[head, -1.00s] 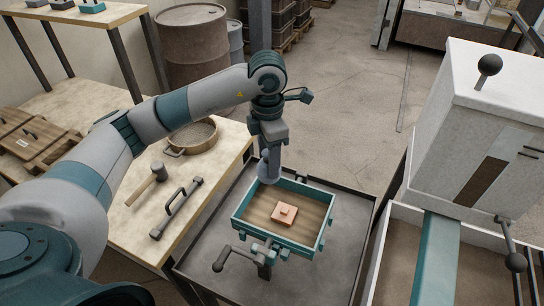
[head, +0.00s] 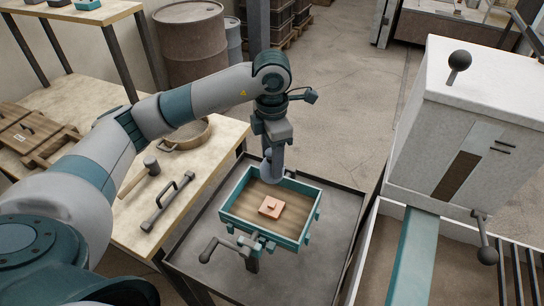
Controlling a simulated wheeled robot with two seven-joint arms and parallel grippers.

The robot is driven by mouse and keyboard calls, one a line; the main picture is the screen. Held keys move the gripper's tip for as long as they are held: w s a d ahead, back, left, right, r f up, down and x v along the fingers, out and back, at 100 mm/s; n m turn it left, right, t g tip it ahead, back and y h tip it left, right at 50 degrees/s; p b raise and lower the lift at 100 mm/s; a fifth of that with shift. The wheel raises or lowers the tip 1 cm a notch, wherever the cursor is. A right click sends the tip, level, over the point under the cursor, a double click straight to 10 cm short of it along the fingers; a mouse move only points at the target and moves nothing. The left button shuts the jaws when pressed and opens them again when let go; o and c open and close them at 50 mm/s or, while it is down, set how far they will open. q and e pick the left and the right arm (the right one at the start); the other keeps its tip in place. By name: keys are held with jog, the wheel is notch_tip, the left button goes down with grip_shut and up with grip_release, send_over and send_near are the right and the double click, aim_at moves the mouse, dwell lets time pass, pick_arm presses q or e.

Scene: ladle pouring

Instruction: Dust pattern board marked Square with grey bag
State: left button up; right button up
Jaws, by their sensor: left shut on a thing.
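A teal-framed open box (head: 229,214) sits on a stand in the head view. Its wooden floor carries a small stepped pinkish block (head: 271,207), a square shape. No label on this board is readable. My left gripper (head: 273,146) points down over the box's back edge and is shut on a grey bag (head: 272,167). The bag hangs at the back rim, behind the block, and hides a little of that rim. Whether it touches the rim cannot be told. My right gripper is not in view.
A dark metal tray (head: 318,252) surrounds the stand, which has a crank handle (head: 208,250). On the left bench lie a mallet (head: 150,165), a bar with a handle (head: 168,202), a round sieve (head: 188,137) and wooden boards (head: 28,135). A white machine (head: 470,120) stands at right.

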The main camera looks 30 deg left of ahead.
pick_arm(q)
jog(key=shift+f+b, duration=0.3)
jog(key=shift+f, duration=0.7)
notch_tip(320, 180, down, 5)
jog(key=b, duration=0.5)
jog(key=shift+r, duration=0.1)
jog(key=shift+r+p, duration=0.3)
jog(key=shift+r, duration=0.05)
notch_tip(320, 180, up, 4)
jog(key=shift+r+p, duration=0.15)
jog(key=shift+p, duration=0.7)
